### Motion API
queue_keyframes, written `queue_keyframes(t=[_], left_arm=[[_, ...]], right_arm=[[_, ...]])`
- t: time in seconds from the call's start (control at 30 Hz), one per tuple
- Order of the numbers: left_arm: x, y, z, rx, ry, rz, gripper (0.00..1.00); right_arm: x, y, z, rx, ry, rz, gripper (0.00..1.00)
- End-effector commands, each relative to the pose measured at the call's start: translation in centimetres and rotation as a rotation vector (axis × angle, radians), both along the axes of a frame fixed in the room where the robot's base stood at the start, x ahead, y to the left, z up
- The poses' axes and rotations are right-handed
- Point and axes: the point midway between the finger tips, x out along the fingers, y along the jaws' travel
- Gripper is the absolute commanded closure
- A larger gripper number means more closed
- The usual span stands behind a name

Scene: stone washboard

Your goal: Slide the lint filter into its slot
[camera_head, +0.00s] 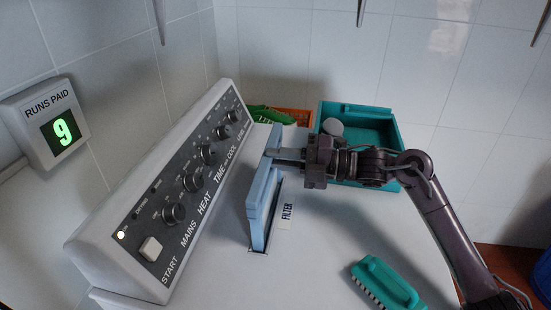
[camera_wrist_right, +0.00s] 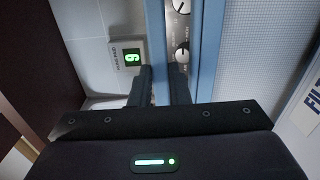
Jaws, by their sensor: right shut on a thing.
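The lint filter (camera_head: 260,208) is a light blue frame standing upright on the white machine top. Its lower near end meets the dark-edged slot (camera_head: 258,251) beside the FILTER label (camera_head: 286,214); most of the frame stands above the top, and I cannot tell how deep it sits. My right gripper (camera_head: 284,153) is shut on the filter's upper far end. In the right wrist view, the gripper's fingers (camera_wrist_right: 162,72) close around a blue bar of the filter, and its pale mesh (camera_wrist_right: 262,55) shows at right. My left gripper is not in view.
The sloped control panel (camera_head: 185,185) with knobs rises close left of the filter. A teal brush (camera_head: 385,284) lies at the front right. A teal crate (camera_head: 360,123) and an orange basket (camera_head: 292,117) stand behind. A counter (camera_head: 50,125) on the wall reads 9.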

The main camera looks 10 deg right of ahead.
Motion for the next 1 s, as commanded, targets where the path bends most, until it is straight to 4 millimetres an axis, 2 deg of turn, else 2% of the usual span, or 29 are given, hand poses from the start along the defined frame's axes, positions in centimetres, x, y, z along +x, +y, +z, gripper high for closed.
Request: queue_keyframes(t=[0.03,0.83,1.0], left_arm=[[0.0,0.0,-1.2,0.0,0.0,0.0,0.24],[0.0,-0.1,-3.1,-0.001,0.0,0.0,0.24],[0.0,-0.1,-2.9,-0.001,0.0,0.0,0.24]], right_arm=[[-0.4,1.0,-2.6,0.024,0.031,0.012,1.0],[-0.3,0.9,-4.8,0.022,0.037,0.009,1.0],[-0.3,1.0,-4.5,0.022,0.038,0.01,1.0]])
